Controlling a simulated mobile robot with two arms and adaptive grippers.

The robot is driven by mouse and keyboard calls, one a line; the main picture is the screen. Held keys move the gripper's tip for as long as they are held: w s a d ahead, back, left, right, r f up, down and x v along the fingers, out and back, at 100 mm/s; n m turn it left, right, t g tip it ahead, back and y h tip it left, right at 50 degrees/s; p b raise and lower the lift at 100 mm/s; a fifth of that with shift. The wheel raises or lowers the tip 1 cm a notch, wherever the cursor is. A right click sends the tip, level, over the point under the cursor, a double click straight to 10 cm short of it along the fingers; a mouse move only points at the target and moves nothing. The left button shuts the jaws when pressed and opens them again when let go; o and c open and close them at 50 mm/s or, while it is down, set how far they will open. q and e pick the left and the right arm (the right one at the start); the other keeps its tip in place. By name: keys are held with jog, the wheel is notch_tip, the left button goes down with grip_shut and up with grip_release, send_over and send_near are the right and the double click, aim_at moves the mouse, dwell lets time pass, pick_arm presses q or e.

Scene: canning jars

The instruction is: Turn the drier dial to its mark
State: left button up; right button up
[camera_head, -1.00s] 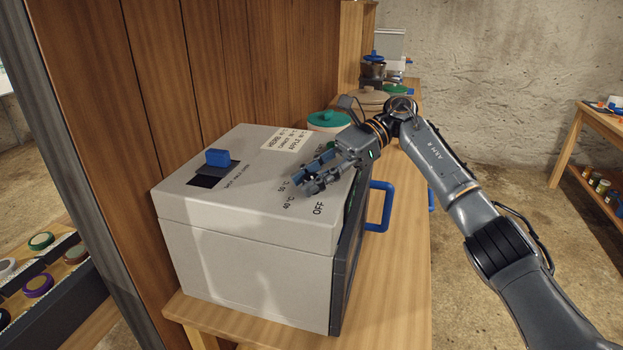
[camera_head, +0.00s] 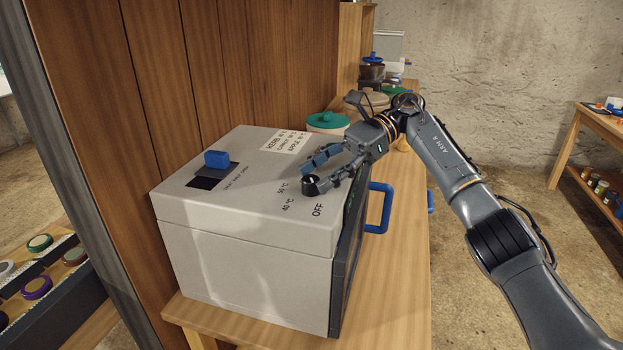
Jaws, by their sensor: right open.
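The drier (camera_head: 245,250) is a pale grey box on a wooden bench. A dark round dial (camera_head: 312,186) is on its top near the right edge, with "50 °C", "40 °C" and "OFF" printed beside it. Which way the dial points is too small to tell. My right gripper (camera_head: 317,172) is open, low over the drier top, with its fingers at the dial's far side. I cannot tell whether they touch it. The gripper hides part of the top behind the dial. My left gripper is not in view.
A blue slider (camera_head: 217,158) sits in a dark slot on the drier top, and a white label (camera_head: 284,141) lies behind. A blue handle (camera_head: 379,207) sticks out at the right. A green-lidded pot (camera_head: 327,122) stands behind the drier.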

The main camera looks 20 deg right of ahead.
jog(key=shift+v, duration=2.55)
